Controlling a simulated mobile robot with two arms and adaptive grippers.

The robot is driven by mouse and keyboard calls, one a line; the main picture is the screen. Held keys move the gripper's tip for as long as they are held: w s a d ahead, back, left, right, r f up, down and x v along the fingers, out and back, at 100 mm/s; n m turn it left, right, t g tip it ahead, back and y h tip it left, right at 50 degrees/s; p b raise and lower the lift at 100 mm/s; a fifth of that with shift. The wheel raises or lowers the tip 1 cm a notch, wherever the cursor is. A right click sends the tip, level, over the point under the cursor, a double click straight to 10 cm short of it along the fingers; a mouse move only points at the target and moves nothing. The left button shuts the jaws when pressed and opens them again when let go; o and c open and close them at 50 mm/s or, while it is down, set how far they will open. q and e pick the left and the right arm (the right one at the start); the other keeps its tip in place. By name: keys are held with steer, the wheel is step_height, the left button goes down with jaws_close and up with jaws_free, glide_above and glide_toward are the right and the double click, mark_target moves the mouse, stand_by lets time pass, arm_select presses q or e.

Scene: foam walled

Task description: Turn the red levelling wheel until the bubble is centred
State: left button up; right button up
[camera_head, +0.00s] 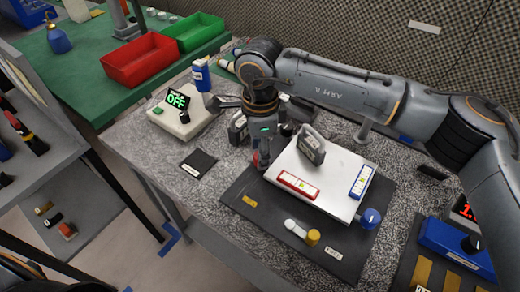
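A white levelling plate (325,168) sits on a dark board (240,190) on the grey speckled bench. A red-framed vial (297,185) lies along its front edge and a blue-framed vial (361,182) along its right side; the bubbles are too small to read. A blue wheel (370,218) is at the plate's right front corner. My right gripper (262,153) points down at the plate's left corner, where a small reddish part, perhaps the red wheel, shows. I cannot tell whether the fingers touch or grip it. My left gripper is not in view.
A grey handled block (311,144) stands on the plate. A white lever (296,228) and yellow knob (313,238) are in front. A cream box reading OFF (180,122) and a black pad (198,163) are left. A blue device (455,245) is right.

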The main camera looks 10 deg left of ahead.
steer(key=shift+r, duration=3.95)
